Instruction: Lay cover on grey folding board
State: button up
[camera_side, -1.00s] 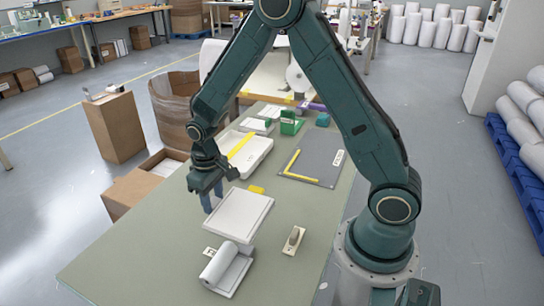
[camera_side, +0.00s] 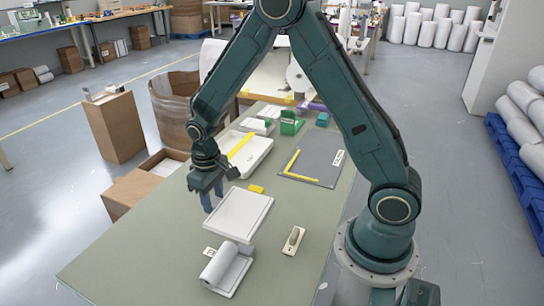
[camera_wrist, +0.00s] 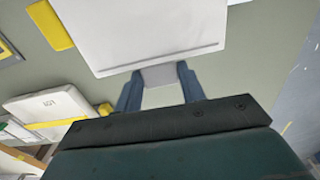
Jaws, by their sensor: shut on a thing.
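The cover, a flat white panel (camera_side: 238,214), is in the near middle of the green table in the side view. It also fills the top of the wrist view (camera_wrist: 140,30). My gripper (camera_side: 211,202) is at the panel's left edge. In the wrist view my gripper (camera_wrist: 160,85) has its two blue fingers on either side of a pale tab at the panel's edge, shut on it. I cannot tell whether the panel is lifted off the table. The grey folding board (camera_side: 325,166), with a yellow L-shaped strip, lies flat at the back right, nothing on it.
A white tray (camera_side: 254,156) with a yellow strip stands behind my gripper. A yellow block (camera_side: 256,189) lies between panel and board. A white roll on a holder (camera_side: 220,263) and a small handled tool (camera_side: 293,240) are in front. Green blocks (camera_side: 290,123) stand at the back.

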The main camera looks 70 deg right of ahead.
jog(key=d+r, duration=1)
jog(key=d, duration=0.1)
jog(key=f, duration=1.3)
jog(key=w+f, duration=0.1)
jog(key=f, duration=0.6)
jog(key=shift+a+f, duration=0.25)
jog(key=shift+f, duration=0.05)
jog(key=shift+f, duration=0.15)
jog(key=o, duration=1.2)
jog(key=shift+r, duration=6.2)
